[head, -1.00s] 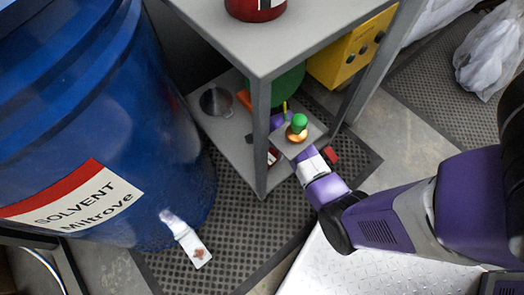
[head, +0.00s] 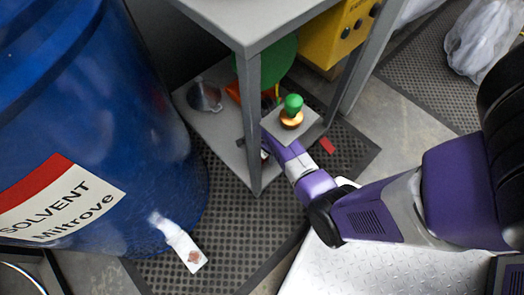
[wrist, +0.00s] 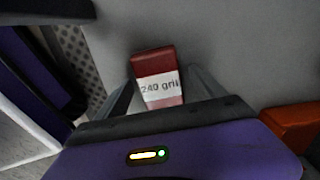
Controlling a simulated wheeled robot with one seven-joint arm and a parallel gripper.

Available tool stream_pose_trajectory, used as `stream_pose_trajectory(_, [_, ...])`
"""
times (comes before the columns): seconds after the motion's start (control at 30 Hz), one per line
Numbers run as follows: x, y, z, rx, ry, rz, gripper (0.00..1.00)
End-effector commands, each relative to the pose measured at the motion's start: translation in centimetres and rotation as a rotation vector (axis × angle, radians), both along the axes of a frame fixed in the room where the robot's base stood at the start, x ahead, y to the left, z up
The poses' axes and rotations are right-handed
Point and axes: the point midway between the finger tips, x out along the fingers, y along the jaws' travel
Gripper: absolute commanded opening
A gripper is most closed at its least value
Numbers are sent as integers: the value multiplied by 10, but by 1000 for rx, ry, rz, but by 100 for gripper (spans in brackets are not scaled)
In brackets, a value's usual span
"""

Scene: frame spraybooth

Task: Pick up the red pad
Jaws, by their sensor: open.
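The red pad (wrist: 158,78) shows in the wrist view, a small red block with a white "240 grit" label. It lies on a plain grey surface. My gripper (wrist: 162,88) is open, with one finger to the left and one to the right of the pad. I cannot tell whether either finger touches it. In the head view my arm reaches to the lower grey shelf (head: 222,128), and the table leg hides most of my gripper. I cannot make out the labelled pad there.
An orange object (wrist: 290,125) lies right of the pad. In the head view a table leg (head: 252,130) stands close to my arm. A green-topped knob (head: 293,104) sits on a small grey plate above it. A flat red piece (head: 327,146) lies on the mat. A blue drum (head: 90,110) stands left.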

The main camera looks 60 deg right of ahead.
Motion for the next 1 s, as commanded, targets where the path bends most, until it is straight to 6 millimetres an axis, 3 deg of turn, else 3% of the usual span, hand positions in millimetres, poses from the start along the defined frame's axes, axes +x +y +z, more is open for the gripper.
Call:
stream_pose_trajectory(0.13, [0, 0, 1, 0, 0, 0, 80])
stream_pose_trajectory(0.47, [0, 0, 1, 0, 0, 0, 15])
stream_pose_trajectory(0.77, [0, 0, 7, 0, 0, 0, 15])
stream_pose_trajectory(1.0, [1, -1, 47, 0, -2, 0, 15])
